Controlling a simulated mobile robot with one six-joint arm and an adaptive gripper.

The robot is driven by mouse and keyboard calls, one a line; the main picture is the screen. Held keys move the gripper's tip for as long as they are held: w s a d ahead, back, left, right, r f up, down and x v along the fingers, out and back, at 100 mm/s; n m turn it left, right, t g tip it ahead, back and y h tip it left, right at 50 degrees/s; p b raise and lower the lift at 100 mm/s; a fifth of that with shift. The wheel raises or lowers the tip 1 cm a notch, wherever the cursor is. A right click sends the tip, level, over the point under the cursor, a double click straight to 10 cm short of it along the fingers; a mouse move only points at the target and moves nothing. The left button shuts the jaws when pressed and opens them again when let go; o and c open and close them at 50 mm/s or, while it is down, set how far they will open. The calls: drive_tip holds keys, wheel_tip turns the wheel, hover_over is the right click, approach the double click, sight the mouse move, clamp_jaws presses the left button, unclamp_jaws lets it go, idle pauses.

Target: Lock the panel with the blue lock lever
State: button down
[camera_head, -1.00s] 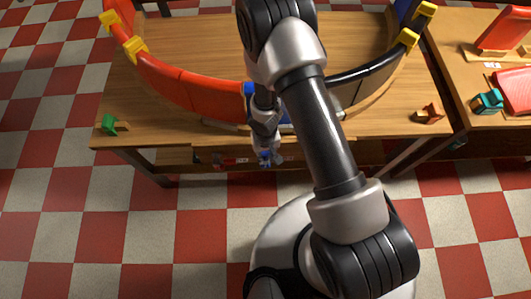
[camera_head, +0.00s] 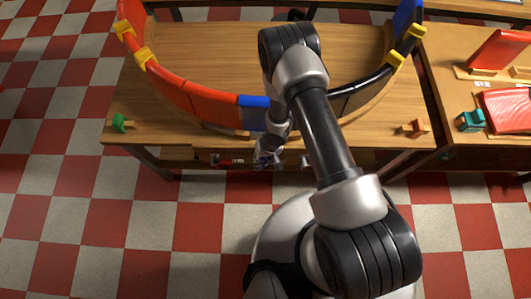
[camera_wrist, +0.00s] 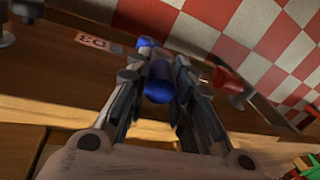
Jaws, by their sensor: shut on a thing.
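My gripper (camera_wrist: 152,88) is shut on the blue lock lever (camera_wrist: 158,82), whose blue rounded end sits between the two fingers in the wrist view. Another bit of blue shows just beyond the fingertips. In the head view my gripper (camera_head: 264,161) is at the table's front, below the tabletop edge, and the lever is too small to make out clearly. A blue panel (camera_head: 254,113) stands in the curved ring, between red panels (camera_head: 205,101) and my arm. My arm hides part of the ring to its right.
A red-and-grey part (camera_wrist: 230,82) is right of the fingers in the wrist view. A white label (camera_wrist: 98,41) is on the wooden front. Yellow clamps (camera_head: 146,58) sit on the ring; a green block (camera_head: 122,123) and a brown block (camera_head: 415,128) stand near the table's front corners.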

drive_tip(key=shift+d+f+y, duration=0.1)
drive_tip(key=shift+d+y, duration=0.3)
drive_tip(key=shift+y, duration=0.1)
drive_tip(key=y+b, duration=0.1)
drive_tip(key=b, duration=0.1)
drive_tip(key=d+f+y+b, duration=0.1)
drive_tip(key=y+b, duration=0.1)
drive_tip(key=d+y+b, duration=0.1)
drive_tip(key=y+b, duration=0.1)
drive_tip(key=shift+s+d+f, duration=0.1)
drive_tip(key=shift+f, duration=0.25)
drive_tip(key=shift+y, duration=0.3)
drive_tip(key=c, duration=1.6)
unclamp_jaws()
drive_tip(key=shift+o, duration=1.2)
drive_tip(key=shift+d+r, duration=0.4)
drive_tip(key=v, duration=1.1)
drive_tip(key=shift+s, duration=0.15)
